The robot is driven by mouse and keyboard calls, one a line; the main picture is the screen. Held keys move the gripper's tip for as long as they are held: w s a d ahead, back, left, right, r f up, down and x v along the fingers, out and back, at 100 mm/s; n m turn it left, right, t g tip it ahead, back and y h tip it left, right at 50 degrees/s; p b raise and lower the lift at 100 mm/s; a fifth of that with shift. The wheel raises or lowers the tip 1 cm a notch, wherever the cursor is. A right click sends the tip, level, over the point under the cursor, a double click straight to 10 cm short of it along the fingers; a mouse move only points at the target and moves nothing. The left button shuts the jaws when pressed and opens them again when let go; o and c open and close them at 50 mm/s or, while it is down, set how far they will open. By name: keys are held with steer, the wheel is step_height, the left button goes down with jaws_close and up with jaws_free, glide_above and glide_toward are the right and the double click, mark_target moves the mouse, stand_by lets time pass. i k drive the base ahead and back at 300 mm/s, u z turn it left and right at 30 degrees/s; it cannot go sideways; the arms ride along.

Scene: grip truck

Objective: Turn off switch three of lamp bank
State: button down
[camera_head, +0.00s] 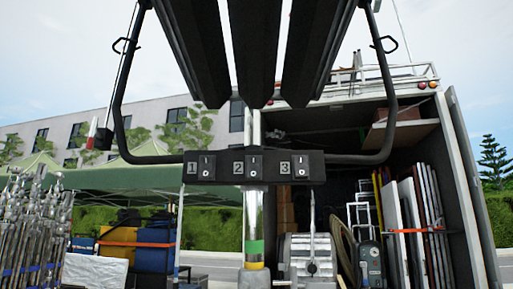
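The lamp bank stands directly ahead: a black U-shaped yoke (384,100) around three long dark lamp housings (254,45). Across the yoke's bottom is a black switch box (225,168) with three numbered plates. Switch three (301,166) is the rightmost, beside the digit 3. Switch two (254,166) is in the middle and switch one (206,167) on the left. The toggles are too small to tell which way each is set. A silver post (253,215) with green and yellow bands holds up the box. I see no part of my gripper.
Behind to the right is an open truck (470,190) with boards and hand trucks inside. Metal stands (30,235) crowd the left. A green canopy (130,180) and blue and yellow cases (150,250) are behind. The space before the switch box looks clear.

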mark_target(300, 162)
steer(key=i, duration=0.85)
steer(key=u, duration=0.05)
